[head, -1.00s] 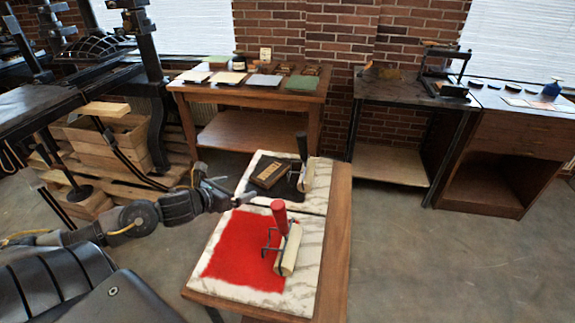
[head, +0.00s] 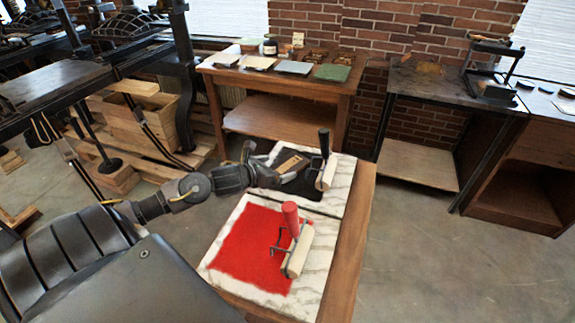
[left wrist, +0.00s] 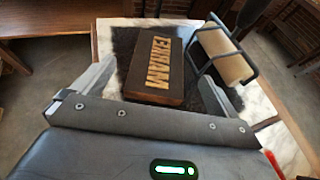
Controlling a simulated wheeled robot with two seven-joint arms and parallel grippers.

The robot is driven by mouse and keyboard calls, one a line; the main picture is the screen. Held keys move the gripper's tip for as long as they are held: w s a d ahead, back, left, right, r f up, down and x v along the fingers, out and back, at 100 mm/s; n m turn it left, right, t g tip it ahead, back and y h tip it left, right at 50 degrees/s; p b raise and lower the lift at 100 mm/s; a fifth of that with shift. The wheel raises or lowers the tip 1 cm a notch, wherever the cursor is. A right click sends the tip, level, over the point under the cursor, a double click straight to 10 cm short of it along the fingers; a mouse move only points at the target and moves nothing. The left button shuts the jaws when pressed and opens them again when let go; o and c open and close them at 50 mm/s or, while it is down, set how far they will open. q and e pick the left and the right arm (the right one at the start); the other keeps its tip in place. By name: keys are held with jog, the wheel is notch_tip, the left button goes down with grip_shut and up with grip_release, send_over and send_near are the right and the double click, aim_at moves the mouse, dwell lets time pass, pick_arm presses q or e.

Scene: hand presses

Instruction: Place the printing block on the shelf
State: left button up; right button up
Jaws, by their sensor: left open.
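The printing block (head: 292,163) is a dark brown block with raised tan letters. It lies on a black inked patch (head: 303,187) on the far marble slab of the near table. In the left wrist view the block (left wrist: 152,70) lies between the two fingers of my left gripper (head: 270,168), which is open. The fingers stand on either side of the block's near part; I cannot tell whether they touch it. A bare lower shelf (head: 418,168) shows under the side table at right, and another lower shelf (head: 285,128) under the back table. My right gripper is not in view.
A black-handled roller (head: 326,168) stands right beside the block. A red-handled roller (head: 296,245) stands by red ink (head: 250,245) on the nearer slab. Presses fill the left. Floor between the near table and side table is clear.

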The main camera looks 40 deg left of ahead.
aim_at(287, 165)
pick_arm(q)
jog(key=shift+w+f, duration=0.1)
jog(key=shift+w, duration=0.3)
jog(key=p+x, duration=0.1)
jog(key=x, duration=0.2)
jog(key=shift+w+f+p, duration=0.2)
jog(key=shift+w+p, duration=0.05)
jog(key=shift+p, duration=0.1)
jog(key=shift+w+f, duration=0.3)
jog(key=shift+w, duration=0.05)
jog(key=shift+r, duration=0.1)
jog(key=c, duration=1.3)
jog(key=shift+r, duration=0.65)
jog(key=a+r+b, duration=0.1)
jog(key=a+r, duration=0.3)
jog(key=a+r+b, duration=0.2)
jog(key=a+r, duration=0.1)
jog(key=a, duration=0.2)
jog(key=a+r+b, duration=0.2)
jog(key=a+r, duration=0.2)
jog(key=a, duration=0.1)
jog(key=shift+r, duration=0.35)
